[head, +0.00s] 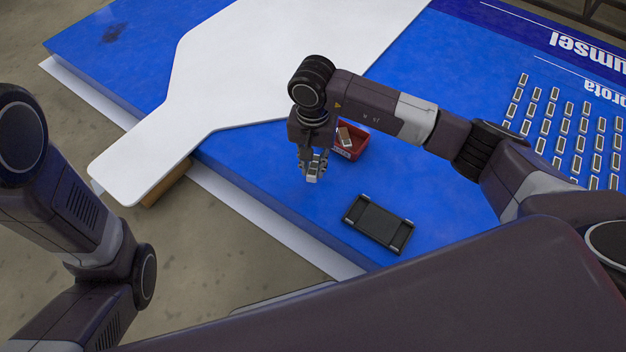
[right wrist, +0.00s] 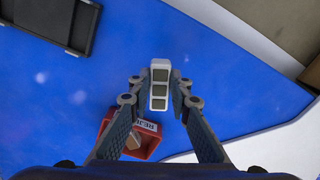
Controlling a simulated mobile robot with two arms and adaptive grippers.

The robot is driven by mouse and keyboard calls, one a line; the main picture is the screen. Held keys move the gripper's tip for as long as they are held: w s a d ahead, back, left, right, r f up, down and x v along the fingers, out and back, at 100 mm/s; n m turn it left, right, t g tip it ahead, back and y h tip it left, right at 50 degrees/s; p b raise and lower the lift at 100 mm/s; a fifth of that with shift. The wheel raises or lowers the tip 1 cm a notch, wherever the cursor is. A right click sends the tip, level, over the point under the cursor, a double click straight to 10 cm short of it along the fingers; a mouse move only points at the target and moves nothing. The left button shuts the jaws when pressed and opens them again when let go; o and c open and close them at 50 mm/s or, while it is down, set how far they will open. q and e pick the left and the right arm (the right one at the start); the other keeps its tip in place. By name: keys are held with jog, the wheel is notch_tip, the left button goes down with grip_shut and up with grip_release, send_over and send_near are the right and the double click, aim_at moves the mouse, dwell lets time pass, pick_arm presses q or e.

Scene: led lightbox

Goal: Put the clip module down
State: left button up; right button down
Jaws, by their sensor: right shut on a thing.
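The clip module (head: 313,172) is a small pale block. In the right wrist view the clip module (right wrist: 160,70) shows dark square windows in a row along its face. My right gripper (head: 314,165) is shut on it, and in the right wrist view the fingers (right wrist: 159,92) grip it from both sides. It hangs over the blue table top, just left of the red bin in the head view. I cannot tell the exact gap to the table. My left gripper is out of view; only parts of my left arm show.
A red bin (head: 361,144) with a white label holds a tan piece (head: 344,136). A dark flat tray (head: 378,222) lies nearer me, with clear blue surface around it. A large white panel (head: 250,60) lies left. Many small modules (head: 567,126) stand in rows at right.

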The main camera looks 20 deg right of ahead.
aim_at(313, 177)
notch_tip(313, 177, down, 4)
jog(key=b, duration=0.2)
jog(key=shift+f+b, duration=0.25)
jog(key=shift+b, duration=0.05)
jog(key=shift+r, duration=0.1)
jog(key=c, duration=2.2)
grip_release()
jog(key=shift+f, duration=0.2)
jog(key=shift+c, duration=0.2)
jog(key=o, duration=0.4)
jog(key=shift+o, duration=0.2)
jog(key=shift+r, duration=0.1)
